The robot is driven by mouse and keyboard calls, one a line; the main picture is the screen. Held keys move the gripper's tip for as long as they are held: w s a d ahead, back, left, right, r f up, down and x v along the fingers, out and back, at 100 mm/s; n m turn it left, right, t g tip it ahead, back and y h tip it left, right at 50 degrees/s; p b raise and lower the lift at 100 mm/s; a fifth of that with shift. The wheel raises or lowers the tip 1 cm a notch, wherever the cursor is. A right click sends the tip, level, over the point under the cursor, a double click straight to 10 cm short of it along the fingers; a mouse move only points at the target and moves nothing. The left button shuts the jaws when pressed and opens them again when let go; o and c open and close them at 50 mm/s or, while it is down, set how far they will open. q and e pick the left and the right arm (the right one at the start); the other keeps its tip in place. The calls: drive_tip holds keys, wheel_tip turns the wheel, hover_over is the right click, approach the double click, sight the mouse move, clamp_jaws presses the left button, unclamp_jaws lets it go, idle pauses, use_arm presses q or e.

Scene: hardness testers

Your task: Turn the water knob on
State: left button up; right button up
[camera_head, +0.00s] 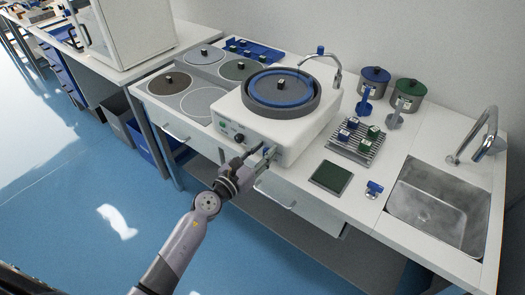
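A white polishing machine (255,128) with a round blue-topped disc (281,88) stands on the bench in the middle. Its front panel carries a green button (222,124) and a dark knob (238,137). My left gripper (267,151) is at the right part of this front panel, with its two fingers apart. A small bluish part shows between or just behind the fingertips; I cannot tell whether they touch it. The gripper hides this part of the panel. A curved metal spout with a blue top (320,49) rises behind the disc. My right gripper is not in view.
A metal sink (428,218) with a tall faucet (489,135) is at the right. A rack (357,140) with small blue and green pieces, a green pad (331,177) and two lidded pots (375,80) stand between. Drawers lie below the gripper; the blue floor in front is clear.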

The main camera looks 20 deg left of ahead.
use_arm(q)
drive_tip(key=shift+c, duration=1.1)
clamp_jaws()
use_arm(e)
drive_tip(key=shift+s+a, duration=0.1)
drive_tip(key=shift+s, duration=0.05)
